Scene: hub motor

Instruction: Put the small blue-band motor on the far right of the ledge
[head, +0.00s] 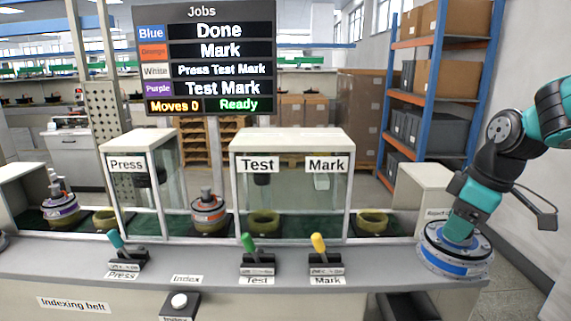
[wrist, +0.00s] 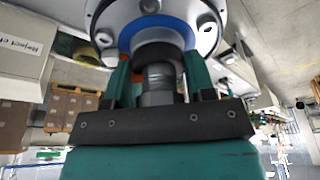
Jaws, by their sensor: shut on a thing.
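The blue-band motor (head: 455,262) is at the far right of the grey ledge (head: 215,263) in the head view, a wide silver disc with a blue band. My gripper (head: 458,228) comes down on it from above. In the wrist view my gripper (wrist: 155,85) is shut on the motor's dark central shaft, and the motor's flange (wrist: 205,20) with its blue ring fills the top. The motor looks roughly level, at or just above the ledge's right end. I cannot tell whether its underside touches the ledge.
Levers for Press (head: 118,245), Test (head: 249,250) and Mark (head: 319,248) stand along the ledge. Behind is the belt with an orange-band motor (head: 208,212), a purple-band motor (head: 61,208) and empty ring nests (head: 371,222). A jobs board (head: 205,55) hangs above. A reject chute box (head: 424,190) stands behind my gripper.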

